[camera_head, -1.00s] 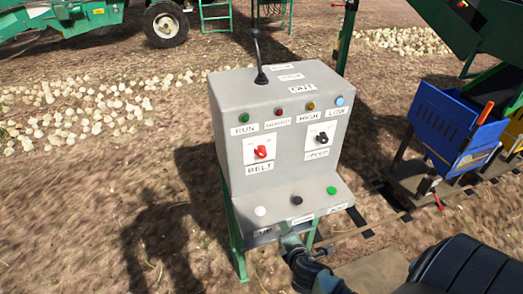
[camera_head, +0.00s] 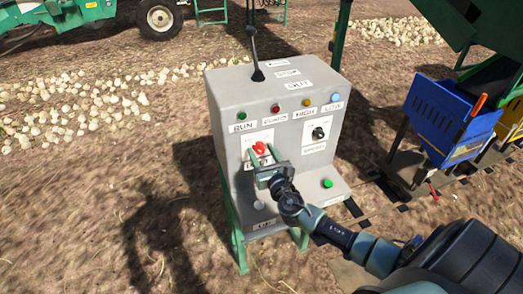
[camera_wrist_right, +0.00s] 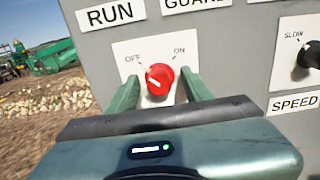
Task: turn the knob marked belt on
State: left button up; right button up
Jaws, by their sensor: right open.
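The red belt knob (camera_head: 259,148) sits on a white plate on the front of the grey control box (camera_head: 228,97). In the right wrist view the red knob (camera_wrist_right: 160,77) has a white pointer line tilted toward the OFF side, with ON printed at upper right. My right gripper (camera_head: 263,156) is open in front of the knob. In the wrist view its two green fingers (camera_wrist_right: 160,90) stand left and right of the knob; I cannot tell whether they touch it. The BELT label is mostly hidden behind the gripper. My left gripper is not in view.
The black speed knob (camera_head: 318,133) is to the right on the same panel. A blue crate (camera_head: 440,120) stands farther right.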

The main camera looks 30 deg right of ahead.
jog(key=shift+w, duration=0.2)
grip_shut()
jog(key=shift+f, duration=0.1)
jog(key=m+b, duration=0.2)
jog(key=m, duration=0.1)
jog(key=shift+m+b, duration=0.3)
jog(key=shift+m, duration=0.1)
jog(key=m+b, duration=0.2)
jog(key=m, duration=0.2)
jog(key=shift+s, duration=0.1)
jog(key=m+b, duration=0.1)
jog(key=m, duration=0.4)
jog(key=shift+d, duration=0.1)
jog(key=m+b, duration=0.1)
jog(key=m, duration=0.4)
jog(key=shift+m, duration=0.3)
